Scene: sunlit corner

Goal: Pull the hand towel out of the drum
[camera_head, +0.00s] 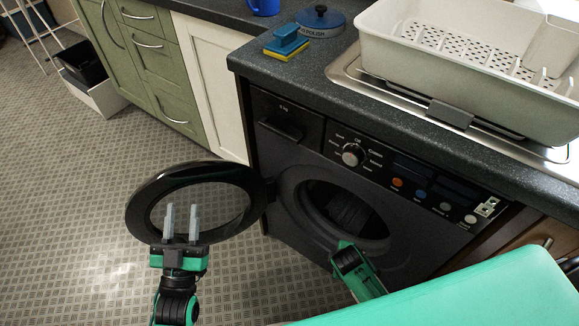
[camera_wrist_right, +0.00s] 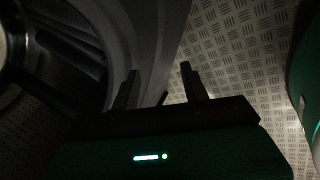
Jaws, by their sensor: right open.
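The washing machine (camera_head: 300,150) has its round door (camera_head: 140,203) swung open to the left. The drum opening (camera_head: 347,207) is dark inside, and I cannot make out a hand towel there. My left gripper (camera_head: 182,207) is in front of the open door, with its two grey fingers apart and nothing between them. My right arm reaches toward the lower edge of the drum opening in the head view; its fingers are hidden there. In the right wrist view my right gripper (camera_wrist_right: 158,73) is open and empty, with the curved opening rim (camera_wrist_right: 125,35) close by.
A black counter (camera_head: 290,79) overhangs the machine and bears a cream dish rack (camera_head: 470,84), a blue-yellow sponge (camera_head: 286,45) and a blue tin (camera_head: 320,22). Green cabinets (camera_head: 160,75) stand at the back left. The patterned floor (camera_head: 75,220) at left is clear.

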